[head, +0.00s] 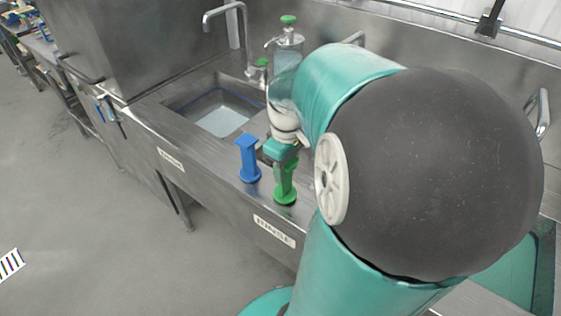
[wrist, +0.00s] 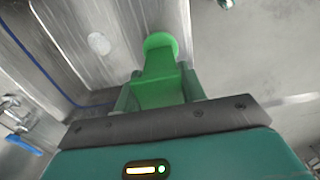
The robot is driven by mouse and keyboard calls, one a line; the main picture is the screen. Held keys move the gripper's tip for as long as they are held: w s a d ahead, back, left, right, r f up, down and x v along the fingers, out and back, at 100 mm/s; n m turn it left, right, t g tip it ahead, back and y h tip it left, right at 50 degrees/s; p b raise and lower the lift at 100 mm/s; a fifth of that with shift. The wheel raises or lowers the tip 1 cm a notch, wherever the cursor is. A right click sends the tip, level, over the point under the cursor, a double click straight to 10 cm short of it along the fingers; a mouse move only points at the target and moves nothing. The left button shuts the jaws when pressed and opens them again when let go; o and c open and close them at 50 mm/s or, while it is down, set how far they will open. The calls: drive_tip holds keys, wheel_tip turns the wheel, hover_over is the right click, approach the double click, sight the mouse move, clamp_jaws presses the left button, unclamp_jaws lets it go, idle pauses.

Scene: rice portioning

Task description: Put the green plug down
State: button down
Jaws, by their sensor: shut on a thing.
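The green plug (head: 285,188) is upright at the front strip of the steel counter, just right of the blue plug (head: 247,160). My gripper (head: 287,157) is shut on the upper part of the green plug. In the wrist view the green plug (wrist: 160,70) sits between the two fingers of my gripper (wrist: 160,92), with its round end pointing away. Its base looks at or very close to the counter surface; I cannot tell whether it touches. My arm hides part of the counter to the right.
A sink basin (head: 222,116) with water lies behind and left of the plugs. A clear dispenser with a green top (head: 287,48) stands behind my gripper. A faucet (head: 240,30) rises at the back. The counter's front edge, labelled "RINSE" (head: 274,231), is close to the plugs.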

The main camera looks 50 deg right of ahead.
drive_tip(key=shift+f, duration=0.15)
drive_tip(key=c, duration=0.8)
unclamp_jaws()
drive_tip(key=shift+c, duration=0.2)
wheel_tip(320, 180, up, 12)
drive_tip(key=shift+r, duration=0.2)
drive_tip(key=a+f+t, duration=0.1)
drive_tip(key=a+t, duration=0.1)
drive_tip(key=a, duration=1)
drive_tip(key=a+f+m+t, duration=0.1)
drive_tip(key=a+t, duration=0.2)
drive_tip(key=a, duration=0.9)
drive_tip(key=shift+a+f+t, duration=0.15)
drive_tip(key=shift+f+t, duration=0.15)
drive_tip(key=shift+f, duration=0.1)
